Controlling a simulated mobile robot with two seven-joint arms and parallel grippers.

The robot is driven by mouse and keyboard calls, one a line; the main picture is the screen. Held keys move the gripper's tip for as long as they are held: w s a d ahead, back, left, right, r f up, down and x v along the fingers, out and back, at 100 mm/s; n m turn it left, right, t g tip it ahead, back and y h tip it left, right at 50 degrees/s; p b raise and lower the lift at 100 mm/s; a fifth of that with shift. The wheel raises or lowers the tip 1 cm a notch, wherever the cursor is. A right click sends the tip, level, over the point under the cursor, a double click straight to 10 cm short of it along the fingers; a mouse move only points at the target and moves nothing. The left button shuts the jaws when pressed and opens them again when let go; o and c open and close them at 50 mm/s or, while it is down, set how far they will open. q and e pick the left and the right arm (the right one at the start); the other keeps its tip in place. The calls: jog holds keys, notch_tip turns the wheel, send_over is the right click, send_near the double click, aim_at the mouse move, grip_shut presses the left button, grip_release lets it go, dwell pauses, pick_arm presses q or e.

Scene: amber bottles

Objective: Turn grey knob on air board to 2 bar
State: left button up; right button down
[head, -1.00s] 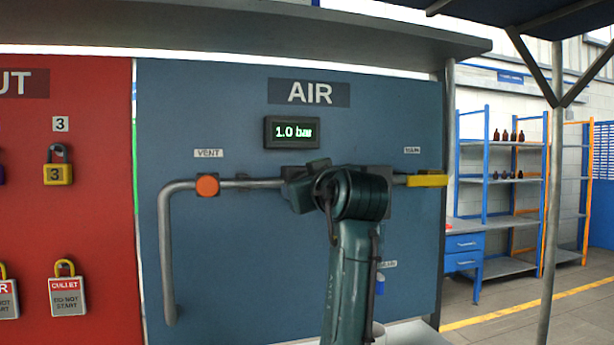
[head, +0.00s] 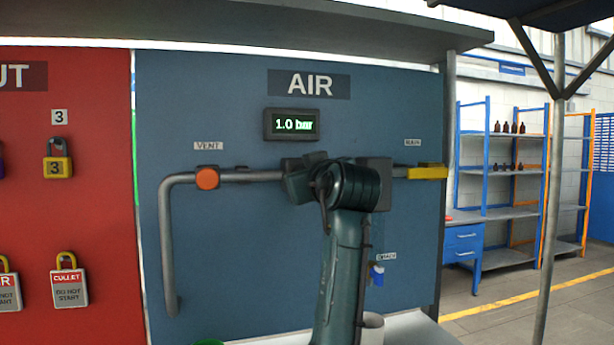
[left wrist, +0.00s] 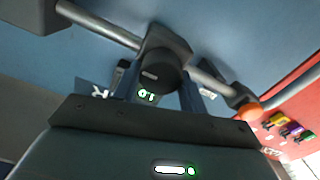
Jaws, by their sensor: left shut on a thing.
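The blue air board (head: 230,270) fills the middle of the head view. Its display (head: 291,124) reads 1.0 bar, and part of the reading shows upside down in the left wrist view (left wrist: 147,95). The dark grey knob (left wrist: 160,72) sits on the pipe in the left wrist view. My left gripper (left wrist: 160,84) is shut on the knob, one finger on each side. In the head view my left gripper and wrist cover the knob. My right gripper is not in view.
A grey pipe (head: 250,176) runs across the board, with an orange vent knob (head: 207,179) to the left and a yellow handle (head: 427,172) to the right. A red board with padlocks (head: 57,168) adjoins at left. Shelves (head: 500,205) stand far right.

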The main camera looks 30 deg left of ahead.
pick_arm(q)
jog(key=shift+m, duration=0.3)
jog(key=shift+c, duration=0.3)
jog(key=m+p, duration=0.2)
jog(key=m, duration=0.3)
jog(key=m+p, duration=0.2)
jog(key=m, duration=0.3)
jog(key=shift+w+d+m+p, duration=0.2)
jog(key=shift+m+p, duration=0.1)
jog(key=shift+m, duration=0.4)
jog(key=o, duration=1)
